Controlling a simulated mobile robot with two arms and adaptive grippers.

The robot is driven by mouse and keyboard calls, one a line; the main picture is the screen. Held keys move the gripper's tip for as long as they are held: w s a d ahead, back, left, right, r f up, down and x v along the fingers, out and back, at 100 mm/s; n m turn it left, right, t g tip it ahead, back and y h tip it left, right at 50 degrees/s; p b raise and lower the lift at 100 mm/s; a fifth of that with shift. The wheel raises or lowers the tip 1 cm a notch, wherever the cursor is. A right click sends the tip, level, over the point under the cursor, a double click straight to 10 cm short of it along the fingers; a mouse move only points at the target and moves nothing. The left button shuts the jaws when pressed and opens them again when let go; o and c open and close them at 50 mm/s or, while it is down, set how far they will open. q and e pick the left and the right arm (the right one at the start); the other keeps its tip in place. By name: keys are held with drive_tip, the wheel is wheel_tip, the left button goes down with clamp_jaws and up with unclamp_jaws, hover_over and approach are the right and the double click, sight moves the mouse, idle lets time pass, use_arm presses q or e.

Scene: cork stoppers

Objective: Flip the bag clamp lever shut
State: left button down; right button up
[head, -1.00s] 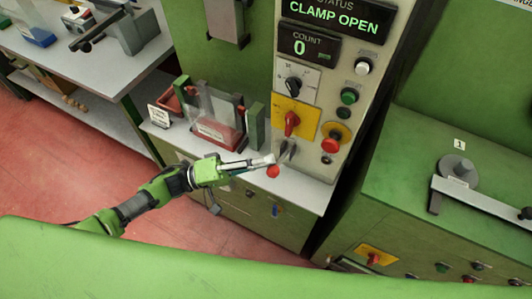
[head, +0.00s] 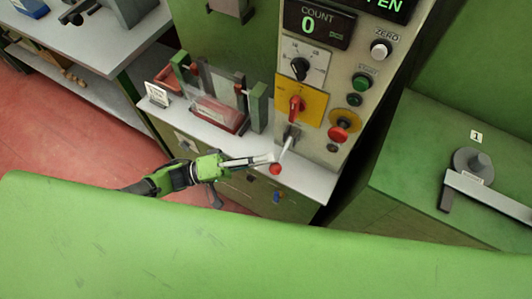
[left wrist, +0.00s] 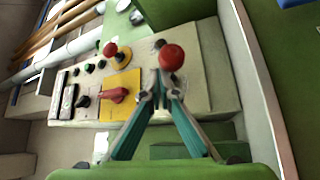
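The bag clamp lever is a pale rod slanting down from the front of the machine panel, with a red ball knob (head: 275,169) at its end. The knob also shows in the left wrist view (left wrist: 171,57), just beyond my fingertips. My left gripper (head: 271,158) is at the lever just above the knob in the head view. In the left wrist view its fingers (left wrist: 162,95) converge closely, with the lever's stem seemingly between the tips; the contact itself is partly hidden. The status display is cut off, with "EN" still readable. My right gripper is not in view.
A yellow plate with a red rotary switch (head: 296,104) and a red push button (head: 339,134) sit close above the lever. A bag holder with a red tray (head: 218,114) stands left on the white counter (head: 308,181). A green bench (head: 400,180) stands at right.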

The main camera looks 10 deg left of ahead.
use_arm(q)
drive_tip(key=shift+s+f, duration=0.35)
drive_tip(key=shift+f, duration=0.2)
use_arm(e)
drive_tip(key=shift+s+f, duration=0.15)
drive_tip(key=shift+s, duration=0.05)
use_arm(q)
drive_tip(key=v, duration=1.1)
drive_tip(key=shift+w+a+r, duration=0.25)
drive_tip(key=shift+a+r, duration=0.05)
drive_tip(key=shift+a, duration=0.2)
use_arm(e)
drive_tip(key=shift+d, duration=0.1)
